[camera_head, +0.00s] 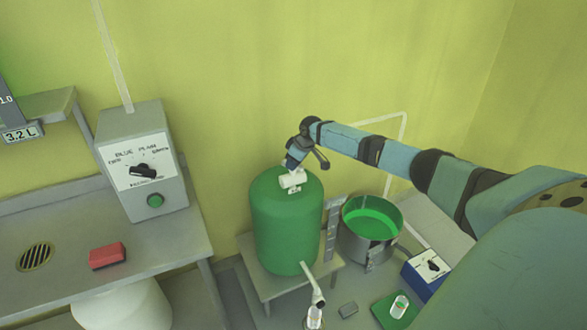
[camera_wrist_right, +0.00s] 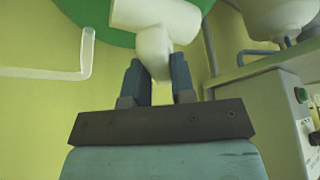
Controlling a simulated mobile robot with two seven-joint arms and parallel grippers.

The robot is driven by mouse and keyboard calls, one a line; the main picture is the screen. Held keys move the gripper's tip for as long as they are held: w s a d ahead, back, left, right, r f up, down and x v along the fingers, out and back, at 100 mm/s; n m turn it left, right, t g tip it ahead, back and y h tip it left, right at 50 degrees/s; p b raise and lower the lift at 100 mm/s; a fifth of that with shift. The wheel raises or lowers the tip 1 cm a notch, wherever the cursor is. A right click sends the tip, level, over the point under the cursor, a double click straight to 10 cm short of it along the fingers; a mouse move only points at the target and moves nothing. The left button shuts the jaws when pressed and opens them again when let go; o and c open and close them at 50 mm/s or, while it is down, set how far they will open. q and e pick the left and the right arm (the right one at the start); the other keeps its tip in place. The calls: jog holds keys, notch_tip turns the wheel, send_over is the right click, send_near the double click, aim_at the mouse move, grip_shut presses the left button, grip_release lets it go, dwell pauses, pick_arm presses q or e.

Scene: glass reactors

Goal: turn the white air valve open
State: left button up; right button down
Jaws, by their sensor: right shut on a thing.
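The white air valve (camera_head: 292,179) sits on top of the green tank (camera_head: 286,225) in the head view. In the right wrist view the valve (camera_wrist_right: 155,18) shows as a white cylinder with a white handle (camera_wrist_right: 153,52) standing out from it. My right gripper (camera_head: 291,166) reaches the valve from above and behind. In the wrist view my right gripper (camera_wrist_right: 155,75) is shut on the handle, with one finger on each side of it. The handle's exact turn angle is hard to tell. My left gripper is not in view.
A grey control box (camera_head: 142,160) with a dial and green button stands on the left bench, near a red block (camera_head: 107,256). A metal pot of green liquid (camera_head: 370,224) stands right of the tank. A blue box (camera_head: 428,270) with a dial is farther right.

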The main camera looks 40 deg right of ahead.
jog(key=n+y+b, duration=0.1)
jog(key=n+b, duration=0.1)
jog(key=n+g+b, duration=0.1)
jog(key=n+b, duration=0.1)
jog(key=n, duration=0.1)
jog(key=shift+w+f+n+y+b, duration=0.1)
jog(key=shift+f+n+y+b, duration=0.1)
jog(key=shift+n+y+b, duration=0.15)
jog(key=shift+n+g+y+b, duration=0.35)
jog(key=shift+n+g+b, duration=0.15)
jog(key=shift+n+b, duration=0.5)
jog(key=shift+n+g, duration=0.3)
jog(key=shift+n, duration=0.45)
jog(key=shift+r+n+b, duration=0.1)
jog(key=shift+n+b, duration=0.3)
jog(key=shift+b, duration=0.1)
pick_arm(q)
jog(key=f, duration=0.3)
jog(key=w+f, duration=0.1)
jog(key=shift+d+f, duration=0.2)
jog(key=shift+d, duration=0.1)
pick_arm(e)
jog(key=shift+d, duration=0.1)
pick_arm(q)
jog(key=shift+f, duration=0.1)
pick_arm(e)
jog(key=shift+r+n+g, duration=0.1)
jog(key=shift+n+g, duration=0.2)
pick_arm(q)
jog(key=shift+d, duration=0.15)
